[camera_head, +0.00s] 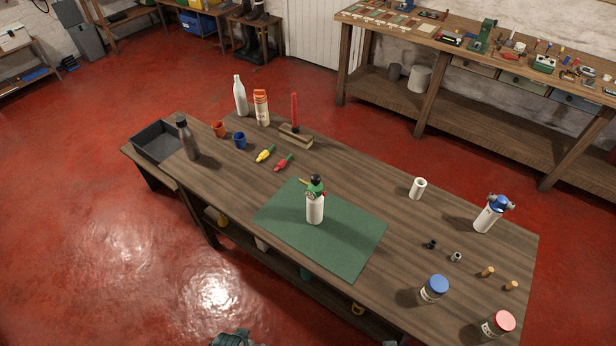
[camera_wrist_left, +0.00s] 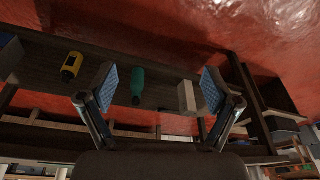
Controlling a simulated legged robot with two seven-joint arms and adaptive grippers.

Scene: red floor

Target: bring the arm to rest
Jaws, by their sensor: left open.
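My left gripper (camera_wrist_left: 159,88) is open and empty in the left wrist view, its two blue-padded fingers spread wide apart. Beyond the fingers are a yellow bottle (camera_wrist_left: 71,66), a teal bottle (camera_wrist_left: 137,85) and a pale block (camera_wrist_left: 187,97) on a dark wooden surface; none is touched. In the head view only a dark piece of my own arm (camera_head: 232,339) shows at the bottom edge, in front of the table (camera_head: 390,185). My right gripper cannot be made out in either view.
On the table a white bottle with a green top (camera_head: 315,205) stands on a green mat (camera_head: 345,245). Blue-lidded (camera_head: 434,289) and red-lidded (camera_head: 498,323) jars stand at the right. A dark tray (camera_head: 157,142) is at the left end. Red floor (camera_head: 90,230) lies open at left.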

